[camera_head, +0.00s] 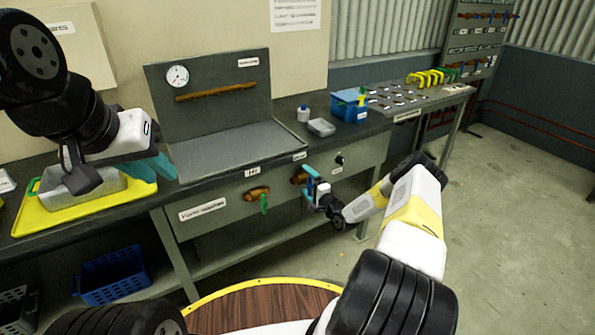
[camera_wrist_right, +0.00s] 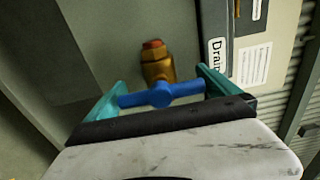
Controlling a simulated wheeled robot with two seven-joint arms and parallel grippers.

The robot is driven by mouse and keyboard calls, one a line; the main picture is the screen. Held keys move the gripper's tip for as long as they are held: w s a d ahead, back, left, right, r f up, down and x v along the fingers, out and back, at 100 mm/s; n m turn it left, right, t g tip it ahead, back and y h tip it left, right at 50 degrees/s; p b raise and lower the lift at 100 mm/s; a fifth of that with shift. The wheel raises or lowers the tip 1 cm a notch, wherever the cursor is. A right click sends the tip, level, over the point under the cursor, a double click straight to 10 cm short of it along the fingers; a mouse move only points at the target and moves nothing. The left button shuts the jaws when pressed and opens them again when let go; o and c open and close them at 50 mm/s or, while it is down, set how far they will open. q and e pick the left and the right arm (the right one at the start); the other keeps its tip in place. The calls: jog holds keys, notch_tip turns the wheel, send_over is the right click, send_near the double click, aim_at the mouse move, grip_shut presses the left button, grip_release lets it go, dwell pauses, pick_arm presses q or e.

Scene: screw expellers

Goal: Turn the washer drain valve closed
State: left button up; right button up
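The drain valve shows in the right wrist view as a brass body (camera_wrist_right: 157,66) with a blue bar handle (camera_wrist_right: 160,95). The handle lies crosswise, slightly tilted. My right gripper (camera_wrist_right: 161,86) has its teal fingers spread wide, one at each end of the blue handle; I cannot tell whether they touch it. In the head view my right gripper (camera_head: 309,184) is at the bench's front panel, hiding most of this valve. My left gripper (camera_head: 152,168) is above the bench at the left, beside a metal pan; its finger gap is unclear.
A green-handled brass valve (camera_head: 258,195) is left of my right gripper. A label reading "Drain" (camera_wrist_right: 217,60) is beside the blue-handled valve. The metal pan (camera_head: 110,186) sits on a yellow tray (camera_head: 40,222). A blue box (camera_head: 347,106) stands on the bench. Floor at right is clear.

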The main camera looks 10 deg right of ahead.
jog(key=v, duration=0.7)
jog(key=shift+s, duration=0.35)
jog(key=shift+d, duration=0.15)
